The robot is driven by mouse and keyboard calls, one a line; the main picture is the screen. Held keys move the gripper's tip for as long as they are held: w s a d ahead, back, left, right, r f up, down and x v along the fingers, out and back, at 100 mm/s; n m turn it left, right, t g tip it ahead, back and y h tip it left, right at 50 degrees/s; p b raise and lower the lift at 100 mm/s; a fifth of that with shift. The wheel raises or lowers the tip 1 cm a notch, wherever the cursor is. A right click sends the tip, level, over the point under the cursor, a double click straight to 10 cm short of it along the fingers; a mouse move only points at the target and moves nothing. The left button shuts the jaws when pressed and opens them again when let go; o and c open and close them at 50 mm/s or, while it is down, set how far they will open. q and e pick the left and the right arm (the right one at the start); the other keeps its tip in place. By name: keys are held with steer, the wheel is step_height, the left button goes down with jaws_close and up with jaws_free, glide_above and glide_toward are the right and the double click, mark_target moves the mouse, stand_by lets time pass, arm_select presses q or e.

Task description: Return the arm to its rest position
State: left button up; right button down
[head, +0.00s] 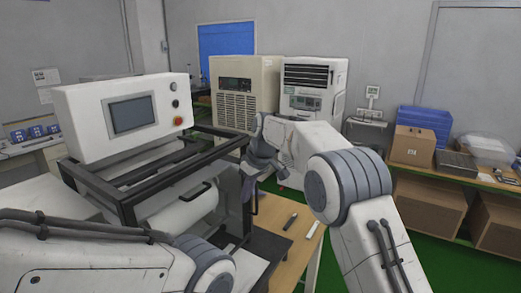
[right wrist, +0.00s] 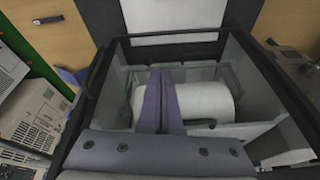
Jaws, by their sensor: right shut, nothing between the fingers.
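My right arm (head: 355,190) comes in from the right and bends inward over the test machine. My right gripper (head: 250,178) is near the right side of the machine's black frame (head: 165,165), with the frame partly in the way. In the right wrist view its fingers (right wrist: 158,100) are together and empty, in front of a white cylinder (right wrist: 205,102) inside the machine's open chamber. I cannot tell how far the fingertips are from the cylinder. My left arm (head: 90,265) lies across the lower left; its gripper is out of view.
The machine's control box (head: 130,115) with a screen stands at the left. A dark small device (head: 290,221) and a pale one (head: 312,230) lie on the wooden table (head: 268,212). Blue crates (head: 425,120) and cardboard boxes (head: 412,147) stand on shelving at the right. Green floor shows beyond.

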steer(key=s+a+b, duration=0.1)
steer(key=s, duration=0.9)
steer(key=s+d+f+m+b, duration=0.1)
steer(key=s+d+f, duration=0.2)
steer(key=s, duration=0.7)
steer(key=s+d+f+g+h+b, duration=0.1)
steer(key=s+d+f, duration=0.2)
steer(key=s, duration=0.7)
steer(key=s+d+f+m+g+h+b, duration=0.1)
steer(key=s+d+f, duration=0.3)
steer(key=s, duration=0.7)
steer(key=shift+m+b, duration=0.3)
steer(key=shift+b, duration=0.05)
steer(key=shift+s+d, duration=0.1)
